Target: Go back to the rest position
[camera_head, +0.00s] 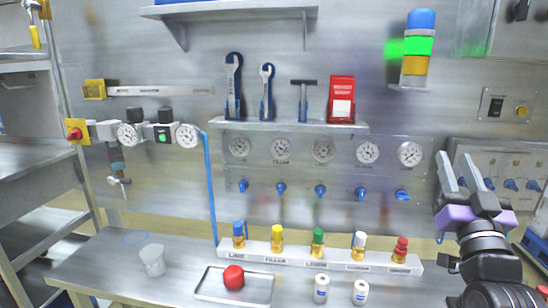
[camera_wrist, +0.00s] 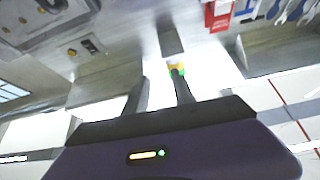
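My gripper (camera_head: 467,172) is at the right in the head view, raised above the bench and pointing up, in front of the wall panel. Its two grey fingers stand apart with nothing between them. In the wrist view my gripper (camera_wrist: 160,92) shows both fingers spread and empty, with the purple gripper body below. The wall and the signal light are seen past the fingers there.
A tool shelf (camera_head: 290,126) juts from the wall.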

